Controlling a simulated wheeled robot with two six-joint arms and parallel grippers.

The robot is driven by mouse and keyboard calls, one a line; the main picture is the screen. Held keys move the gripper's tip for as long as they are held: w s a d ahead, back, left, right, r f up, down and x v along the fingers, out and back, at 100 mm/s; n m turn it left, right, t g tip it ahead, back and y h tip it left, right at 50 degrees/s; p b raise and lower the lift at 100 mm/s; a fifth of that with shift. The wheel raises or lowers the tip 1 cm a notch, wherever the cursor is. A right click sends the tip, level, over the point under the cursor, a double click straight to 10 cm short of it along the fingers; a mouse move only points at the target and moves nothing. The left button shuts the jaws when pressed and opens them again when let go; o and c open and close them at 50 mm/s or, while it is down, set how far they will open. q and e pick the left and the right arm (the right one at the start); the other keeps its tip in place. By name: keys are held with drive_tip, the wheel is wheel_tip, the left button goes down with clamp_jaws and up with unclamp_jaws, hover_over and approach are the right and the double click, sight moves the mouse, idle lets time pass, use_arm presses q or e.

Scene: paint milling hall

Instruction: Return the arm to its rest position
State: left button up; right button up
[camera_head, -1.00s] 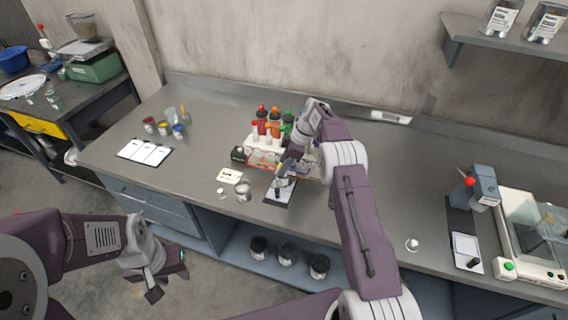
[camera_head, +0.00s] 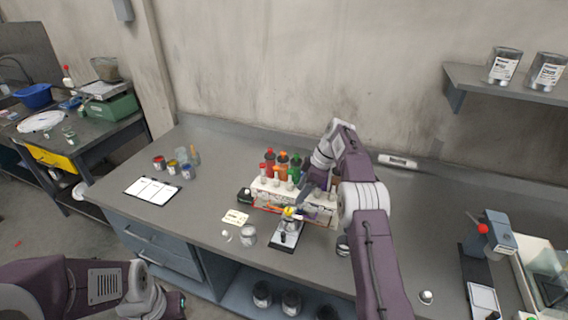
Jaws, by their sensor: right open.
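My right arm reaches over the bench from the lower right, elbow raised, with its wrist hanging in front of the bottle rack. My right gripper (camera_head: 303,203) is open, just above and to the right of a small dark stand (camera_head: 286,238) with a yellow-topped item (camera_head: 289,213) on it. No held object shows between its fingers, though they are small in the picture. My left arm is folded low at the bottom left; its gripper (camera_head: 172,305) is partly cut off by the lower edge, clear of the bench.
A white rack (camera_head: 268,196) with red, orange and green bottles stands behind the wrist. A glass jar (camera_head: 248,236), a label card (camera_head: 235,217) and paint pots (camera_head: 172,167) are to the left. A balance (camera_head: 545,285) stands right. Bench space (camera_head: 410,215) right of the arm is mostly clear.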

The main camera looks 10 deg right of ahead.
drive_tip(key=s+a+r+n, duration=0.1)
drive_tip(key=a+r, duration=0.4)
drive_tip(key=r, duration=0.4)
drive_tip(key=s+a+r+m+h, duration=0.1)
drive_tip(key=s+a, duration=0.2)
drive_tip(key=s, duration=0.5)
drive_tip(key=s+d+f+m+h, duration=0.1)
drive_tip(key=s+d+f+m, duration=0.1)
drive_tip(key=s+f+m, duration=0.5)
drive_tip(key=s+d+f+m+h, duration=0.1)
drive_tip(key=s+f+m, duration=0.6)
drive_tip(key=s, duration=0.8)
drive_tip(key=shift+s+d+f+h, duration=0.25)
drive_tip(key=shift+d+h, duration=0.15)
drive_tip(key=shift+h, duration=0.1)
